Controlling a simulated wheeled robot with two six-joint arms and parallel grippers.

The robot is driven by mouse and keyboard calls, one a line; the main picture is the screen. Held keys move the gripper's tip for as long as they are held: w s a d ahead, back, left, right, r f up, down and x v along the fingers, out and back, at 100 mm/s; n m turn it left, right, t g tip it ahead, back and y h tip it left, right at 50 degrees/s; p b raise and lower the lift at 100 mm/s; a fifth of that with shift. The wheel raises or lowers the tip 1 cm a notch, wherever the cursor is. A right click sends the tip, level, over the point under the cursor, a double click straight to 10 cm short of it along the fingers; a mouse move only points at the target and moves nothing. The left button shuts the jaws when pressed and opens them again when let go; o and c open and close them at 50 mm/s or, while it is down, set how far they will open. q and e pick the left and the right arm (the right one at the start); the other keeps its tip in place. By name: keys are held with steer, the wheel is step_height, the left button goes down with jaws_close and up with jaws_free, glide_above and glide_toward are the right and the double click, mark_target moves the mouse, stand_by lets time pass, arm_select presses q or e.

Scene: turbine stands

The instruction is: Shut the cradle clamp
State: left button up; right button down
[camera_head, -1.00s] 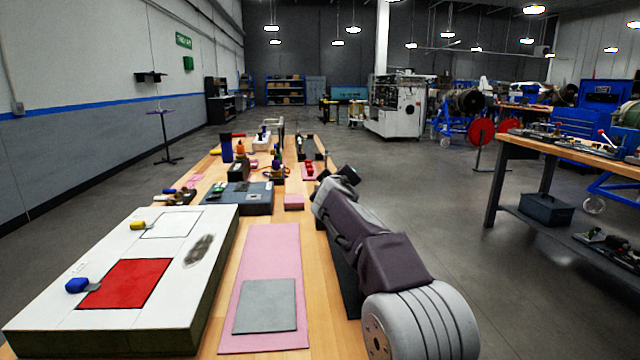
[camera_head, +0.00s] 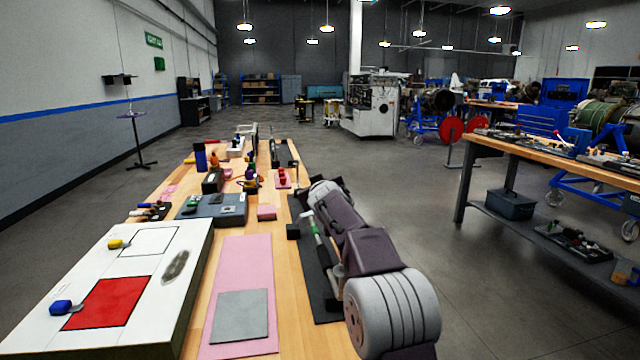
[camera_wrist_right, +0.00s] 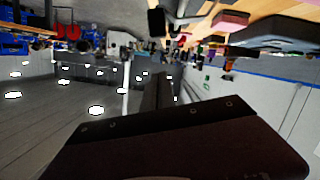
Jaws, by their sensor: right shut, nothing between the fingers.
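I cannot make out a cradle clamp for certain in either view. A green cylindrical turbine (camera_head: 606,118) sits on a blue wheeled stand (camera_head: 592,183) at the far right, behind the right-hand bench and well away from my arms. A slim green-and-white piece (camera_head: 313,226) shows on the near bench, partly hidden by my right arm. My right gripper (camera_head: 335,186) is at the far end of that arm, over the near bench's right side, shut and empty. Its fingertips are hard to see. My left gripper is not in view.
The near wooden bench (camera_head: 258,240) carries a white board (camera_head: 184,240), a pink mat (camera_head: 236,262), a dark mat (camera_head: 322,290), a black block (camera_head: 293,231) and several tools. A second bench (camera_head: 520,160) stands right. Open grey floor lies between them.

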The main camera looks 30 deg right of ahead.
arm_select(q)
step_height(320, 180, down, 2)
steer(key=b, duration=0.3)
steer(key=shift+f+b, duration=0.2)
steer(key=shift+b, duration=0.15)
arm_select(e)
steer(key=v, duration=1)
